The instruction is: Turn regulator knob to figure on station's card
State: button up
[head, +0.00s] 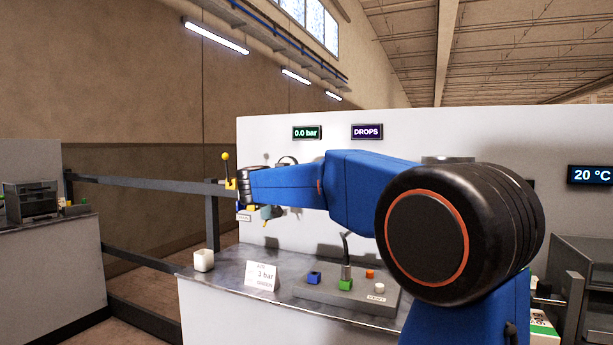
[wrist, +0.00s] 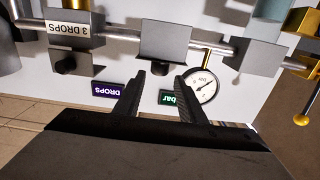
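The station's card (head: 262,276) stands on the bench in the head view and reads "AIR 3 bar GREEN". The pressure display (head: 306,132) on the white panel reads 0.0 bar. In the wrist view a grey block (wrist: 166,40) sits on the pipe, with a dark knob (wrist: 153,69) on its panel-facing side in the picture. A round bar gauge (wrist: 203,86) is beside it; its needle is hard to read. My gripper (wrist: 162,80) is open, its fingers apart around the knob's line, contact unclear. In the head view my arm hides most of the gripper and the knob.
Another block labelled "3 DROPS" (wrist: 75,38) and a third grey block (wrist: 244,57) flank it on the pipe. A yellow-ball lever (head: 226,157) rises at the pipe's left end.

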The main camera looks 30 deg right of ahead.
jog(key=v, duration=1.1)
jog(key=shift+d+n+t+y, duration=2.9)
jog(key=shift+d+y, duration=0.8)
jog(key=shift+d, duration=1.55)
jog(key=x, duration=1.1)
jog(key=f+x, duration=0.1)
jog(key=x, duration=0.5)
jog(key=c, duration=0.8)
